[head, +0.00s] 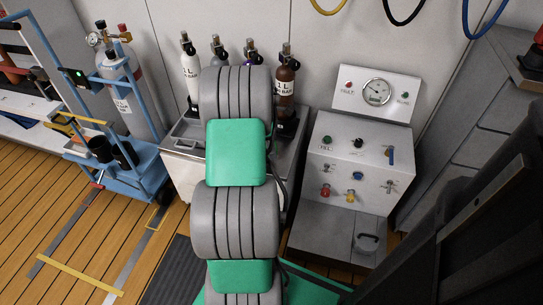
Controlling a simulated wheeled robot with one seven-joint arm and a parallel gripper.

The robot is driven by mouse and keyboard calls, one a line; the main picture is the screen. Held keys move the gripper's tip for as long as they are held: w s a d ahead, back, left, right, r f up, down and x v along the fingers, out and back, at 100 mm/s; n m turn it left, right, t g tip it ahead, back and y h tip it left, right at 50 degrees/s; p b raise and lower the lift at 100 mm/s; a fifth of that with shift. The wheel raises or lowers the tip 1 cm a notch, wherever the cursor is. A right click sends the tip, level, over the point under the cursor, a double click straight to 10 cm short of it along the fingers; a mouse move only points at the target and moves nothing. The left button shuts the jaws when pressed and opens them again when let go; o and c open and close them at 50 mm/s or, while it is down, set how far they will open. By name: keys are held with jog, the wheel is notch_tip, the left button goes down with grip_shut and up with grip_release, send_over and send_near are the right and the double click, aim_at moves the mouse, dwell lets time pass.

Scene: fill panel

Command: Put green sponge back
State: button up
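I see no green sponge that I can make out in the head view. The green blocks in the middle belong to my own arm. My arm rises through the centre of the picture and covers part of the cart behind it. My gripper does not show; the far end of the arm is hidden behind its own links.
A fill panel (354,158) with gauge, knobs and valves stands right of my arm. Behind my arm is a metal cart (183,157) with several small cylinders. A blue trolley (139,170) holds a grey cylinder (139,108) at left. Wooden floor (60,215) is open at lower left.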

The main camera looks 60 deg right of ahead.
jog(key=shift+w+d+f, duration=0.1)
jog(key=shift+d+f, duration=0.25)
jog(key=shift+f, duration=0.15)
jog(key=f, duration=0.1)
jog(key=f+b, duration=0.2)
jog(key=shift+w+d+f, duration=0.1)
jog(key=shift+d+f, duration=0.2)
jog(key=shift+f, duration=0.05)
jog(key=shift+r, duration=0.15)
jog(key=o, duration=1.2)
jog(key=shift+f, duration=0.2)
